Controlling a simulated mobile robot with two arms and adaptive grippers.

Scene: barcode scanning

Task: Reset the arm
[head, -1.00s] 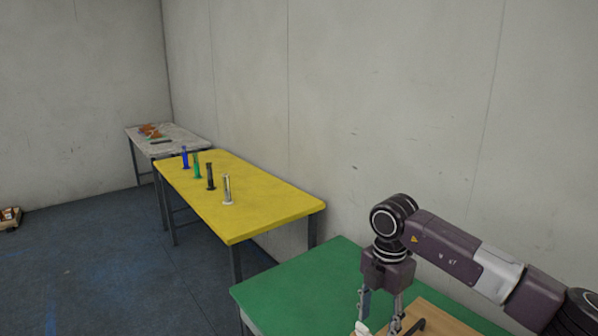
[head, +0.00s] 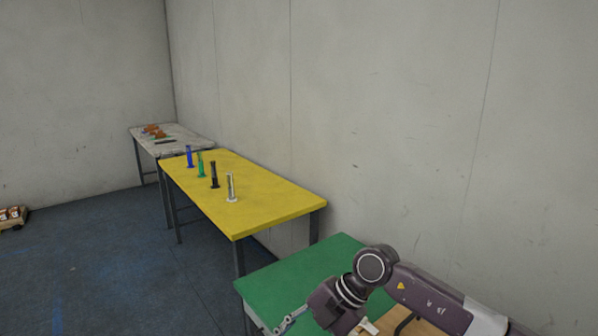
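My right arm comes in from the lower right over the green table (head: 300,274). Its gripper (head: 287,322) is tilted toward the lower left at the table's front part. One thin finger shows near the bottom edge; the rest is cut off or hidden, so I cannot tell whether it is open or shut. A wooden board or box (head: 420,327) lies on the green table, partly behind my arm. A small whitish thing (head: 368,326) shows beside the gripper; I cannot tell if they touch. My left gripper is not in view.
A yellow table (head: 266,208) holds several upright scanners or stands in blue, green, black and white. A grey table (head: 190,138) with orange items stands behind it. A small wooden crate (head: 14,218) is on the floor at left. Open floor lies left of the tables.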

